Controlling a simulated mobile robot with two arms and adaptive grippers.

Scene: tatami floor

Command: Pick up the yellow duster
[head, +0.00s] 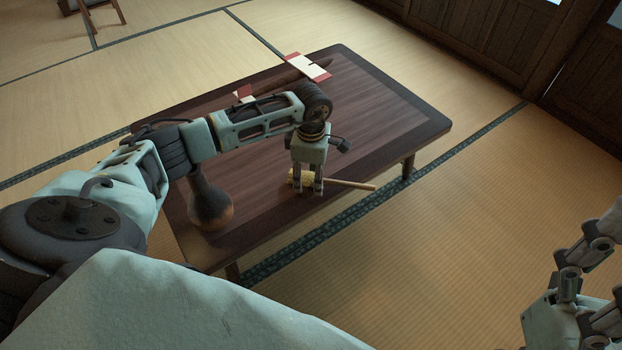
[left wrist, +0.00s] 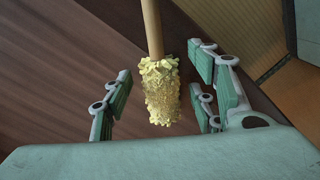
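The yellow duster (head: 350,184) lies near the front edge of the dark wooden table (head: 380,110), its wooden handle pointing right in the head view. Its fluffy yellow head also shows in the left wrist view (left wrist: 160,92), with the handle running up out of the picture. My left gripper (head: 308,192) is over the duster's head, pointing down. In the left wrist view its fingers (left wrist: 165,98) stand open on both sides of the yellow head, with gaps between. My right gripper (head: 580,275) is at the lower right, away from the table; its fingertips are unclear.
A dark rounded vase (head: 209,206) stands on the table's near left, close under my left arm. A red and white item (head: 308,67) lies at the table's far edge. Tatami floor (head: 480,220) right of the table is clear. A wooden stool (head: 93,20) stands far back left.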

